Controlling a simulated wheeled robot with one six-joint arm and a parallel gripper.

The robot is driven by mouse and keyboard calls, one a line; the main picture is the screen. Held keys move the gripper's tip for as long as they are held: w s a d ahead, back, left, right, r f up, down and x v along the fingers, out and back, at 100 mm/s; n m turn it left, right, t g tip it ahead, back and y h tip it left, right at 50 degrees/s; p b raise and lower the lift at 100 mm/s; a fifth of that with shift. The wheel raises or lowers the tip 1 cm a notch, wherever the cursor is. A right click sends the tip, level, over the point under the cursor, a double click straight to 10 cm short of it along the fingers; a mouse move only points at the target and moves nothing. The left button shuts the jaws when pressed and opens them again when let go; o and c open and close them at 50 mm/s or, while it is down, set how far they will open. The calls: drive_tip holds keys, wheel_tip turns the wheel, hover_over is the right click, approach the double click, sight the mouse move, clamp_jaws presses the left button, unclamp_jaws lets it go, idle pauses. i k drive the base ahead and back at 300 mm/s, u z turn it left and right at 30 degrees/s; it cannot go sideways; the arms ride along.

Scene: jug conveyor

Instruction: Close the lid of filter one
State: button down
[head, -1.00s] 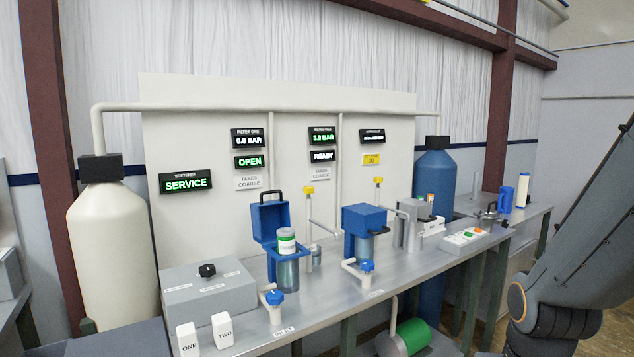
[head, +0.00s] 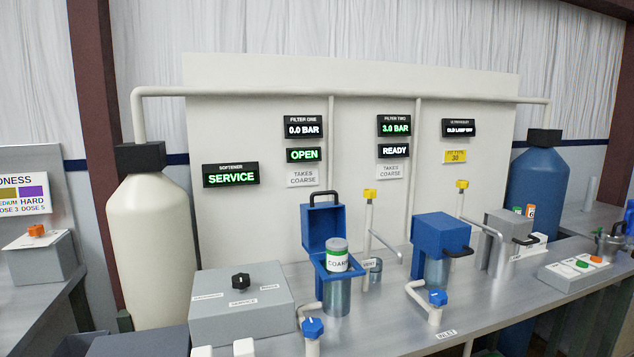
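Filter one is the left blue housing on the bench, and its lid (head: 323,222) stands raised at the back with a dark handle on top. A cartridge (head: 337,256) with a green band reading COARSE sits upright in the open housing, its top above the blue rim. A clear bowl (head: 336,298) hangs below the rim. The filter one displays read 0.0 BAR (head: 304,130) and OPEN (head: 304,155). My gripper is not in view.
Filter two (head: 441,240) stands to the right with its lid down, reading 3.0 BAR and READY. Blue-knobbed valves (head: 312,327) and yellow-topped pipes (head: 369,195) stand close to filter one. A grey control box (head: 240,304) is at its left.

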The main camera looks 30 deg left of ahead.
sight(320, 222)
drive_tip(key=u, duration=0.45)
drive_tip(key=i, duration=0.5)
drive_tip(key=u, duration=0.6)
